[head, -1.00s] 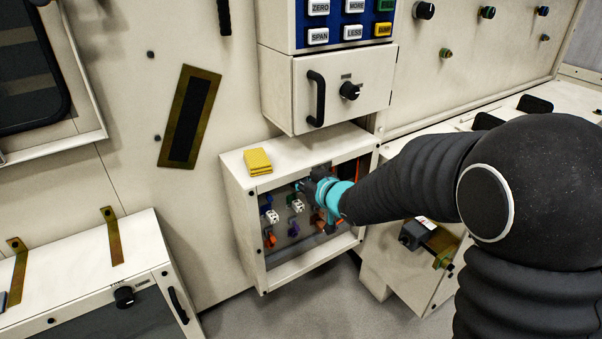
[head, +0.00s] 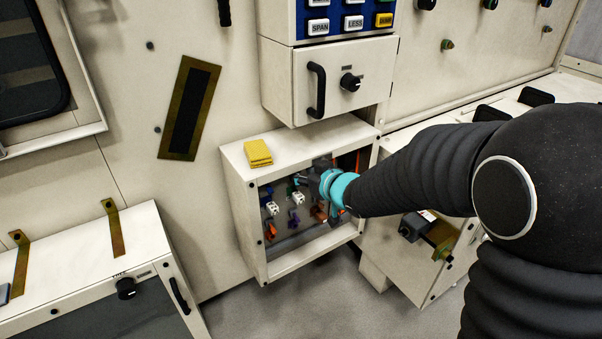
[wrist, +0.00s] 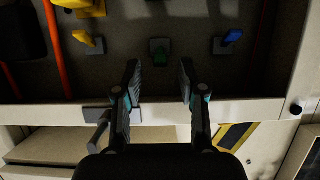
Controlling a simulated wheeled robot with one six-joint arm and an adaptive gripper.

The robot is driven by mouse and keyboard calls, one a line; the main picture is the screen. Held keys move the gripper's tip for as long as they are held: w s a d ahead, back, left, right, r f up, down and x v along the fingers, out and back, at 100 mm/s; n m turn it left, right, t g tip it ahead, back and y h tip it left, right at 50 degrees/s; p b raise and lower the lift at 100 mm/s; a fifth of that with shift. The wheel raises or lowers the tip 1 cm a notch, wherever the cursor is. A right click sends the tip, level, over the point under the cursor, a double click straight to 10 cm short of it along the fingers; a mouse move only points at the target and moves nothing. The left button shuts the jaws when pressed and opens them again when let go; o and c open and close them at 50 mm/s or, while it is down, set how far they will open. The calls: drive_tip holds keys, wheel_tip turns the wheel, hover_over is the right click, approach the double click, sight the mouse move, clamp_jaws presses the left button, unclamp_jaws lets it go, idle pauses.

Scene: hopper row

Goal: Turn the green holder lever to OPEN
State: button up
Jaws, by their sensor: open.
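The green holder lever (wrist: 158,46) is small and sits on the dark back panel, upper middle of the wrist view. My gripper (wrist: 160,75) is open and empty, with its two fingers apart. The lever shows between and just beyond the fingertips, with no visible contact. In the head view my gripper (head: 308,180) reaches into the open cabinet (head: 238,205), and the teal wrist partly hides it. A yellow-orange lever (wrist: 85,38) is left of the green one in the wrist view, and a blue lever (wrist: 230,37) is right. Lever labels cannot be read.
White connector blocks (head: 272,208) and a purple part (head: 294,217) are lower in the cabinet. A yellow block (head: 257,153) lies on the cabinet top. Orange tubes (wrist: 58,50) run beside the levers.

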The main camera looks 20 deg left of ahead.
drive_tip(key=v, duration=1)
drive_tip(key=shift+d, duration=0.25)
